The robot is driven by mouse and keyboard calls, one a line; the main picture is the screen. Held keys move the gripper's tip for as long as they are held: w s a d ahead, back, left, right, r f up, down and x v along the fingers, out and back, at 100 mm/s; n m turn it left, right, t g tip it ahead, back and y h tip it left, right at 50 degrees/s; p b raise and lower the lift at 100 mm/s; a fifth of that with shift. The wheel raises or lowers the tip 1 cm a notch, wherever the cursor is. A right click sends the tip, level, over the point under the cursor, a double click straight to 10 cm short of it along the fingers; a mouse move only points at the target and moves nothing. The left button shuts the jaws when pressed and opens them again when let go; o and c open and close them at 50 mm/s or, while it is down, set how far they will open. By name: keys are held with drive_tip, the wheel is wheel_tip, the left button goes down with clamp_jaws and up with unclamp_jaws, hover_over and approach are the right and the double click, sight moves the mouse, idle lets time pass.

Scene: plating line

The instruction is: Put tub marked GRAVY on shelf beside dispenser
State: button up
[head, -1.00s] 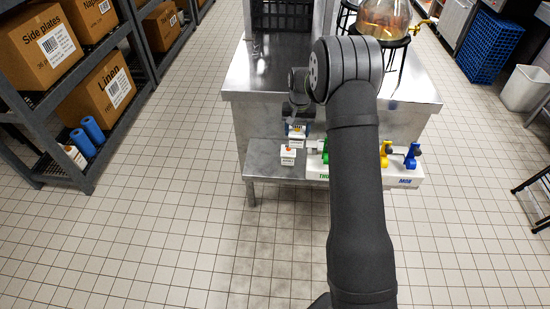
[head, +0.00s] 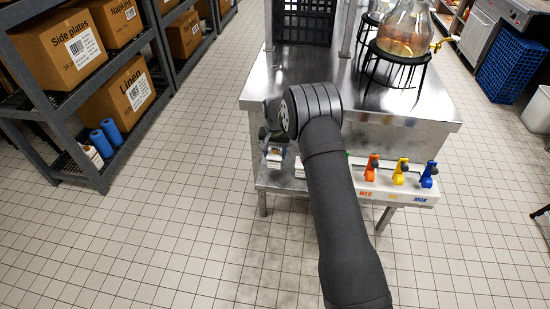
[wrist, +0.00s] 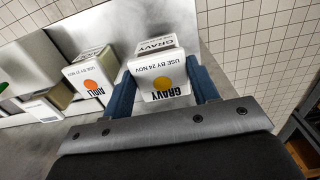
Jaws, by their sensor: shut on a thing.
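In the wrist view, the two blue fingers of my gripper (wrist: 162,78) are shut on the sides of a white tub marked GRAVY (wrist: 160,88). In the head view, my gripper is low at the left end of the metal shelf (head: 290,186), by small white packaging whose labels are too small to read. The white dispenser (head: 385,188) with coloured levers sits along this shelf, its left part behind my arm. I cannot tell whether the GRAVY tub touches the shelf.
A steel table (head: 320,85) rises behind the shelf, with a glass vessel (head: 403,32) on a black stand. A dark rack (head: 95,172) with cardboard boxes stands at the left. Tiled floor (head: 205,200) is open between them.

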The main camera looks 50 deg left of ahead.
sight(275, 154)
drive_tip(key=shift+f, duration=1.5)
drive_tip(key=o, duration=1.1)
drive_tip(key=shift+f, duration=0.15)
wheel_tip(275, 154, up, 12)
drive_tip(key=shift+r, duration=0.15)
wheel_tip(275, 154, down, 12)
drive_tip(key=shift+f, duration=0.25)
drive_tip(key=shift+r, duration=2.15)
